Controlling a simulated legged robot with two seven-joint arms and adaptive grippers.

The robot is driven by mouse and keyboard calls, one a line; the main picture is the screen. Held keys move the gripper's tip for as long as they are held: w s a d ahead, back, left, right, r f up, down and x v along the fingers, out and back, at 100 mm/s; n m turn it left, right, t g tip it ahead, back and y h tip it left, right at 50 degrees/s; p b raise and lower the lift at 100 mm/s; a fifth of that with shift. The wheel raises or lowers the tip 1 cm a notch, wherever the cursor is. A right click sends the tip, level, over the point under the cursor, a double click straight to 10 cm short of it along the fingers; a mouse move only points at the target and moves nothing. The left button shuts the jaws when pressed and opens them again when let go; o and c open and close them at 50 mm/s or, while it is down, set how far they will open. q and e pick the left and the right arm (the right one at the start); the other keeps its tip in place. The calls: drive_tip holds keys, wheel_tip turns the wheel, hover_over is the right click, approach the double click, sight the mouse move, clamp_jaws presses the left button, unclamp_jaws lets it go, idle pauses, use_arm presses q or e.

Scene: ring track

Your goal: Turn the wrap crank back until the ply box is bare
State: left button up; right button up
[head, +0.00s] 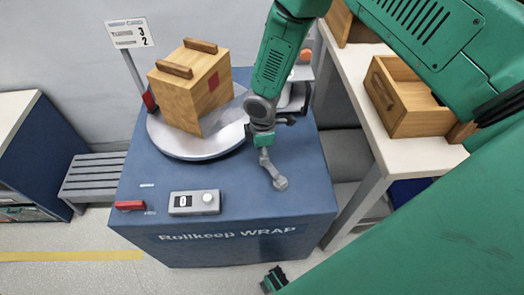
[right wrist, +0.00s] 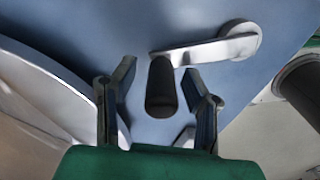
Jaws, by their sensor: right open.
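The ply box (head: 190,90) stands on the pale round turntable (head: 190,150) in the head view. It has two wooden bars on top and a red square on one side. My right gripper (head: 262,138) is open at the crank. In the right wrist view its fingers (right wrist: 160,85) stand either side of the dark crank handle (right wrist: 162,90), with gaps visible.
The blue machine (head: 235,245) carries a small counter box (head: 195,202) reading 0 and a red part (head: 130,205). A numbered sign (head: 128,33) stands behind. A table (head: 375,120) with an open wooden box (head: 405,108) is at right, a grey bench (head: 92,178) at left.

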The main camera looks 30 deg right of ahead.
wheel_tip(320, 180, up, 12)
drive_tip(key=shift+f, duration=0.1)
idle(0.4)
idle(0.3)
drive_tip(key=s+f+m, duration=0.2)
drive_tip(key=s+f, duration=0.1)
drive_tip(key=s, duration=0.2)
drive_tip(key=s+a+f+m+y, duration=0.1)
drive_tip(key=s+f+m, duration=0.1)
drive_tip(key=s, duration=0.3)
drive_tip(key=s+a+f+m, duration=0.1)
drive_tip(key=s+f+m, duration=0.2)
drive_tip(key=s+f, duration=0.2)
drive_tip(key=shift+s+y, duration=0.4)
drive_tip(key=shift+s, duration=0.15)
drive_tip(key=s+d+m+h, duration=0.1)
drive_tip(key=s+d+m, duration=0.1)
drive_tip(key=s, duration=0.3)
drive_tip(key=s+d+f+m, duration=0.1)
drive_tip(key=s+d+m, duration=0.2)
drive_tip(key=s+m, duration=0.1)
drive_tip(key=shift+s+t+h, duration=0.3)
drive_tip(key=shift+s+h, duration=0.1)
drive_tip(key=shift+s, duration=0.3)
drive_tip(key=shift+w, duration=0.15)
